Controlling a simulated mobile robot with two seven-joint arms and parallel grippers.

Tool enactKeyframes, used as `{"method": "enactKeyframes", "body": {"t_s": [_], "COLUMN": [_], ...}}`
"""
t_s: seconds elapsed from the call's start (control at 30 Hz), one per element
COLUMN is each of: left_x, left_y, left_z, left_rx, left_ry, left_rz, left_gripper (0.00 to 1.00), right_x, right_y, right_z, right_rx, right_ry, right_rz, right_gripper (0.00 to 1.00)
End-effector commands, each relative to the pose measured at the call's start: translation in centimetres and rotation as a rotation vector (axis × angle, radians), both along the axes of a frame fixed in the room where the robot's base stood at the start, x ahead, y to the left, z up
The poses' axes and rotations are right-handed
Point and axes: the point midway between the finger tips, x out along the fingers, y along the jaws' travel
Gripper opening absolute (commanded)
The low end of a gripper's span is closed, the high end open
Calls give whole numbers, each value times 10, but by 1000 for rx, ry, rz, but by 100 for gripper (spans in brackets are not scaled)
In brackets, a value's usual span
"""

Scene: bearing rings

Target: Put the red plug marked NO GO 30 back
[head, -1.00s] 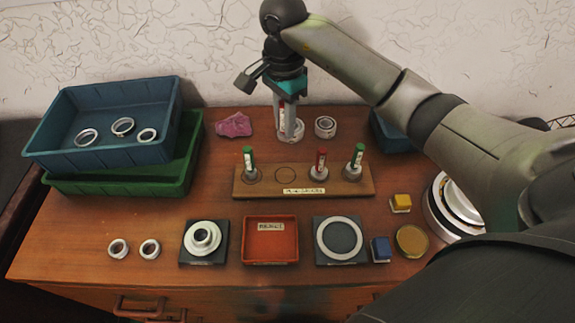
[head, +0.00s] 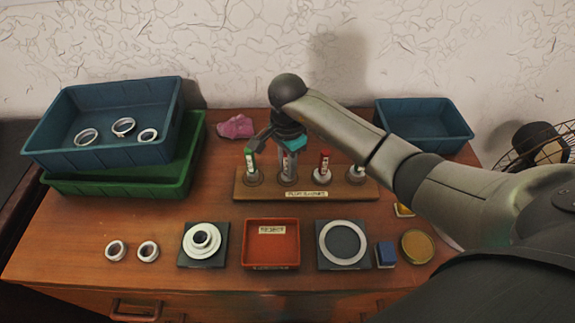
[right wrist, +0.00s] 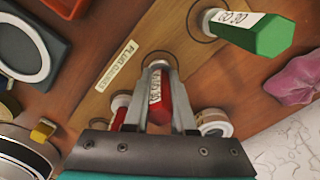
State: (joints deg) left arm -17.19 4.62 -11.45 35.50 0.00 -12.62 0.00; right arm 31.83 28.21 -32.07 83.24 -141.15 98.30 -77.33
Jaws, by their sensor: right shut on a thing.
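My right gripper (head: 288,172) is shut on a red plug (right wrist: 156,100) with a white label and a metal end; the label is too small to read surely. The plug is upright over the empty ringed spot of the wooden plug rack (head: 240,190), between a green plug (head: 250,162) and another red plug (head: 323,162). In the right wrist view its metal end lies within the spot's circle; I cannot tell whether it touches the rack. A second green plug (head: 358,172) stands at the rack's right, partly hidden by my arm. My left gripper is not in view.
An orange tray (head: 271,261) and two dark pads with rings, left (head: 219,258) and right (head: 363,261), lie in front. Stacked blue (head: 165,130) and green (head: 186,170) bins stand left, a blue bin (head: 425,138) back right. A metal ring (right wrist: 214,122) is behind the rack.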

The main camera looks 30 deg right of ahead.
Motion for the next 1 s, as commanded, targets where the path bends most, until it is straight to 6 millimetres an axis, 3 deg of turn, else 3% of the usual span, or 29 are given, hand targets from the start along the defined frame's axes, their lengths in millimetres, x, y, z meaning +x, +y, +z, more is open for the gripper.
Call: {"method": "enactKeyframes", "body": {"t_s": [0.23,0.27,0.5,0.87,1.0], "left_x": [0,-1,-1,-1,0], "left_y": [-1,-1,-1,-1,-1], "left_z": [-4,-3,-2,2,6], "left_rx": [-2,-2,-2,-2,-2], "left_ry": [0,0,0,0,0], "left_rz": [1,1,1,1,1], "left_gripper": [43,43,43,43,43], "right_x": [1,0,0,0,2], "right_y": [-1,-1,0,1,-1], "right_z": [-3,-2,-2,3,28], "right_rx": [-2,-2,-1,1,-3], "right_ry": [-2,-1,-1,-1,-7], "right_rz": [-1,-1,0,0,2], "right_gripper": [0,27,54,54,54]}}
